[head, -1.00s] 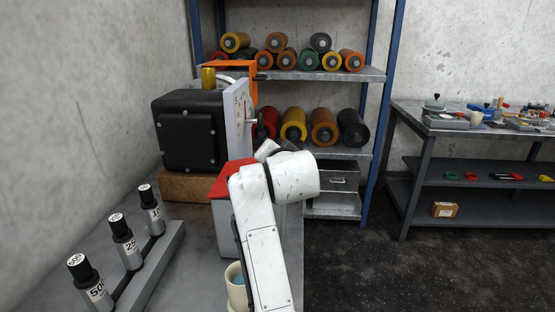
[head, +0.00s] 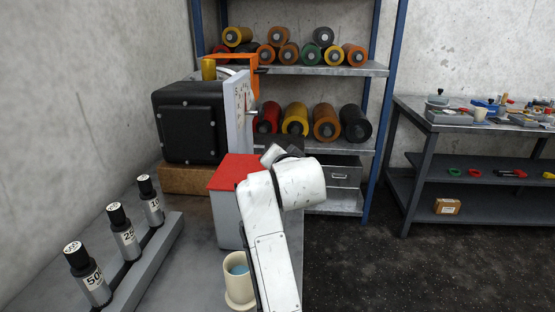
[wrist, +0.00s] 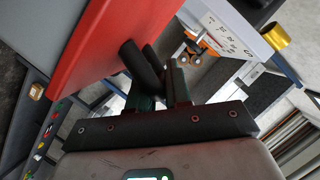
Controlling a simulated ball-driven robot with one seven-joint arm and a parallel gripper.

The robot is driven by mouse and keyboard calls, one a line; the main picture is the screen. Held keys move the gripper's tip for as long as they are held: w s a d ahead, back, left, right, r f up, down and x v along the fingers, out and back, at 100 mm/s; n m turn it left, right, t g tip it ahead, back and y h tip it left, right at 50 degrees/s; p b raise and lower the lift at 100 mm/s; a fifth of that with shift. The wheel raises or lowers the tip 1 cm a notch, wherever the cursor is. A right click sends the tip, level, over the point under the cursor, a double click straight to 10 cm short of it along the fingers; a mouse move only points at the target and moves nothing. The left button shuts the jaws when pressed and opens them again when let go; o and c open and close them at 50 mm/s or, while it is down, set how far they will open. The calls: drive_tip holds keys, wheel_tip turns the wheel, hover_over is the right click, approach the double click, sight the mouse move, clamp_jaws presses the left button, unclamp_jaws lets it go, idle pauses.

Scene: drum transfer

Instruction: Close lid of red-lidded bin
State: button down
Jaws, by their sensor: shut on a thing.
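The red-lidded bin is a tall grey box (head: 226,222) on the bench in the head view. Its red lid (head: 230,173) appears to lie flat across the top, with no opening showing from here; its right end is partly behind my arm. In the wrist view the lid (wrist: 95,45) fills the upper left. My gripper (wrist: 155,70) is at the lid's edge, its dark fingers closed about a dark bar there that looks like part of the lid. The exact contact is hard to make out. In the head view my gripper is mostly hidden behind my white arm.
A cream cup (head: 238,287) stands close in front of the bin. A black motor box (head: 190,128) and an upright dial panel (head: 238,112) stand behind it. A rack of labelled black-capped cylinders (head: 150,262) lies to the left. Roller shelves (head: 330,70) stand behind.

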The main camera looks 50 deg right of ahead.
drive_tip(key=shift+s+d, duration=0.15)
drive_tip(key=shift+d, duration=0.1)
drive_tip(key=c, duration=1.1)
unclamp_jaws()
drive_tip(key=shift+a, duration=0.1)
drive_tip(key=shift+s+a+r, duration=0.1)
drive_tip(key=shift+a, duration=0.05)
drive_tip(key=p+v, duration=0.2)
drive_tip(key=v, duration=0.8)
drive_tip(key=shift+s+a, duration=0.1)
